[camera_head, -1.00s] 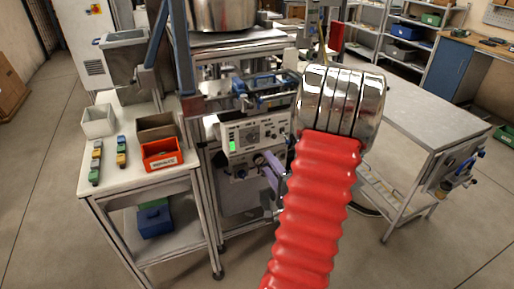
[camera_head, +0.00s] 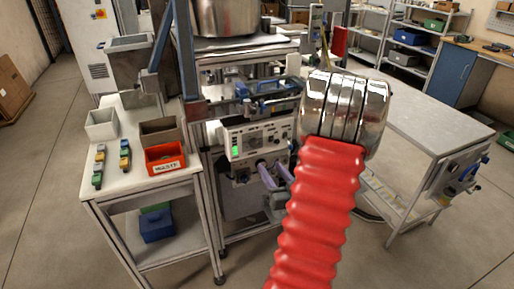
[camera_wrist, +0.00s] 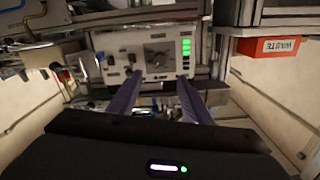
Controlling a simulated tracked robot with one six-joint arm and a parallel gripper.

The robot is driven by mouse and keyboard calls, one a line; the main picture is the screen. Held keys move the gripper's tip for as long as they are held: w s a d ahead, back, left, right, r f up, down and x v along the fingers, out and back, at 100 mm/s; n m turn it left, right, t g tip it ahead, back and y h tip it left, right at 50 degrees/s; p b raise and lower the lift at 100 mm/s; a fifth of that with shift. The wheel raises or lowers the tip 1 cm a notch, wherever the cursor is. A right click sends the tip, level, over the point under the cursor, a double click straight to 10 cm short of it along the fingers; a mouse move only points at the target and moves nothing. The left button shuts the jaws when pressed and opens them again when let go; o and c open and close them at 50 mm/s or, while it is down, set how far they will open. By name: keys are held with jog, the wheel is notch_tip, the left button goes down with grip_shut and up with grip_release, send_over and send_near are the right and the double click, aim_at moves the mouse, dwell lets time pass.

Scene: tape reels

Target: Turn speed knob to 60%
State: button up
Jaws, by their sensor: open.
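The control panel (camera_head: 235,133) is a pale box on the machine frame, with a lit green indicator at its left in the head view. In the wrist view the panel (camera_wrist: 118,42) appears turned over, with a green light column (camera_wrist: 186,48) at right. A dark knob (camera_wrist: 157,56) sits on a grey square dial near its middle; its exact setting is too small to read. My gripper (camera_head: 270,164) has two purple fingers spread apart, just below the panel in the head view. In the wrist view my open gripper (camera_wrist: 160,77) points at the panel, the knob lying beyond the empty gap.
A side table (camera_head: 124,181) at left holds a red bin (camera_head: 164,158), a white bin (camera_head: 101,125) and several small coloured blocks. A grey table (camera_head: 425,125) stands at right. A blue-handled part (camera_head: 272,86) sits above the panel.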

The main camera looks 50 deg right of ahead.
aim_at(255, 145)
jog(key=shift+n, duration=0.5)
jog(key=x, duration=1.3)
jog(key=shift+w+d, duration=0.2)
jog(key=shift+w, duration=0.1)
jog(key=shift+c, duration=0.4)
jog(key=c, duration=1)
